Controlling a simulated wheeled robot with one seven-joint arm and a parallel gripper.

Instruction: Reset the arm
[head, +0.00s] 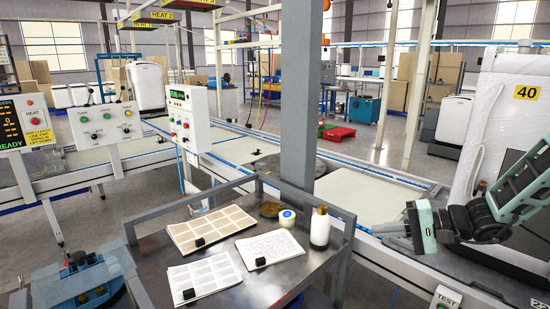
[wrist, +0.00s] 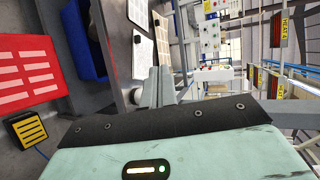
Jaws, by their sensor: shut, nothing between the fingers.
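My gripper (head: 388,230) is at the right of the head view, at the end of my teal and black arm, which reaches in from the right edge. Its grey fingers point left, to the right of the metal cart and apart from it. In the wrist view my gripper (wrist: 158,84) shows its grey fingers close together, with nothing held between them. The wrist picture is turned sideways, and the teal gripper body fills its bottom.
The metal cart (head: 135,246) carries papers (head: 270,247), a white bottle (head: 320,230) and a tape roll (head: 287,218). A grey pillar (head: 307,90) stands behind it. A white machine (head: 510,100) marked 40 stands close behind my arm. A TEST box (head: 446,298) is below my gripper.

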